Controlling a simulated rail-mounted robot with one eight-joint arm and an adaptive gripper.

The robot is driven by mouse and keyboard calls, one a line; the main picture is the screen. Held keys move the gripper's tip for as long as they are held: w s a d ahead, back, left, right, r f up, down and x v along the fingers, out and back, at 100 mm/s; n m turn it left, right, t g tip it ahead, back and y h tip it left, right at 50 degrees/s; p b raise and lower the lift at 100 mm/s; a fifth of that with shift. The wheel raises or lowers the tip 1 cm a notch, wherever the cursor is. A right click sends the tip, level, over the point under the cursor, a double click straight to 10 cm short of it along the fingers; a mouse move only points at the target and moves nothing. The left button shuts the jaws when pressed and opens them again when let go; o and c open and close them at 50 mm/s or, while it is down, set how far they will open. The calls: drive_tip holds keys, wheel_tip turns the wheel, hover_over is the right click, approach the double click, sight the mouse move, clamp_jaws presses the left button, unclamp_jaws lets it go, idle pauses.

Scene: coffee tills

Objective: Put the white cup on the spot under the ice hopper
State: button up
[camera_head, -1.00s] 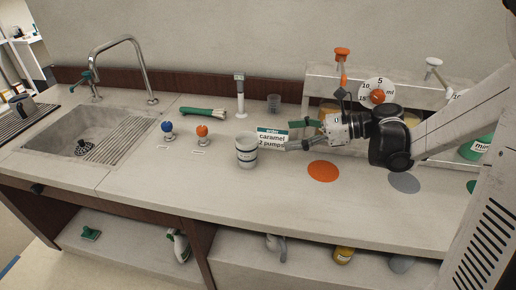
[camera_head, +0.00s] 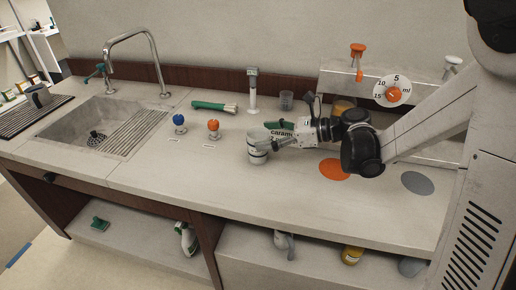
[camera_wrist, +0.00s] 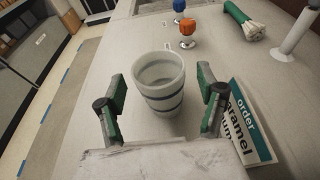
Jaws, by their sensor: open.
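The white cup (camera_head: 257,149) with dark bands stands upright on the counter, left of the order card (camera_head: 283,128). In the wrist view the cup (camera_wrist: 160,84) is empty and sits ahead of and between the green-padded fingers of my gripper (camera_wrist: 161,100). The gripper (camera_head: 268,138) is open, level with the cup, with a gap on each side of it in the wrist view. The order card (camera_wrist: 248,122) is just right of the right finger. I cannot make out an ice hopper or the spot under it in these frames.
An orange disc (camera_head: 334,169) and a grey disc (camera_head: 418,183) mark the counter to the right, by the syrup dispenser shelf. Blue (camera_head: 179,121) and orange (camera_head: 213,126) knobbed tools stand left of the cup. The sink (camera_head: 95,128) is far left. The front counter is clear.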

drive_tip(key=x, duration=0.3)
drive_tip(key=shift+s, duration=0.1)
drive_tip(key=c, duration=1)
drive_tip(key=shift+r, duration=0.15)
